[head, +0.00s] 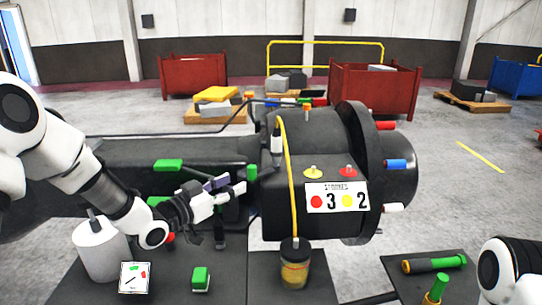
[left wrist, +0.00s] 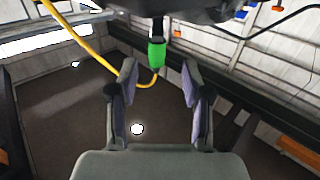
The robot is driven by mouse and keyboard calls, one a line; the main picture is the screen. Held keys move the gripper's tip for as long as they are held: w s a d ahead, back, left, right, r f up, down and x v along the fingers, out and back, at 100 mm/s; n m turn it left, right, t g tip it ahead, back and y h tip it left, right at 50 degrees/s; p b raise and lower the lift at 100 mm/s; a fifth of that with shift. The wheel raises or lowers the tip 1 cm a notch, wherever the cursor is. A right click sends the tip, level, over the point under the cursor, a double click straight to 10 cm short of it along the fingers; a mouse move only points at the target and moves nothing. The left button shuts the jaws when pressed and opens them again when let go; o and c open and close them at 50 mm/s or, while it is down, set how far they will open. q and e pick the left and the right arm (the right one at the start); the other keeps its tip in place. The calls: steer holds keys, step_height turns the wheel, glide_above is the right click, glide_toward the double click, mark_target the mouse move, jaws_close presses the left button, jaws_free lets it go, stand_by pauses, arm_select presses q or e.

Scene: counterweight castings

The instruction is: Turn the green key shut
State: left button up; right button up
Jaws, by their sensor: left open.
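A small green key (head: 251,173) sits at the left side of the dark machine casting, close to my left fingertips. In the left wrist view a green grip (left wrist: 156,54), apparently this key, hangs from a dark stem just beyond the fingertips, roughly centred between them. My left gripper (head: 228,184) is open and empty; both fingers also show in the left wrist view (left wrist: 158,78), with a gap between them and no contact visible. Whether the key is turned open or shut I cannot tell. My right gripper is out of view; only part of my right arm shows.
The casting (head: 280,198) carries a label plate (head: 337,197) and a yellow hose (head: 288,165) running to a jar (head: 295,265). Other green handles (head: 168,165) are on the machine. A white canister (head: 102,250) and a green block (head: 200,279) stand in front.

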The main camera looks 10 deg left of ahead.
mark_target(249, 172)
arm_select(q)
steer(key=w+d+r+p, duration=0.1)
steer(key=w+d, duration=0.1)
steer(key=w, duration=0.1)
steer(key=shift+d+r+p, duration=0.25)
steer(key=shift+r+p, duration=0.1)
steer(key=shift+p, duration=0.05)
steer(key=x, duration=0.3)
steer(key=shift+w+f+p, duration=0.2)
steer(key=shift+f+p, duration=0.1)
steer(key=shift+f, duration=0.05)
steer(key=shift+w+f, duration=0.1)
steer(key=shift+w, duration=0.25)
steer(key=shift+s, duration=0.2)
steer(key=shift+s+a, duration=0.1)
steer(key=shift+s, duration=0.05)
steer(key=c, duration=0.3)
jaws_close()
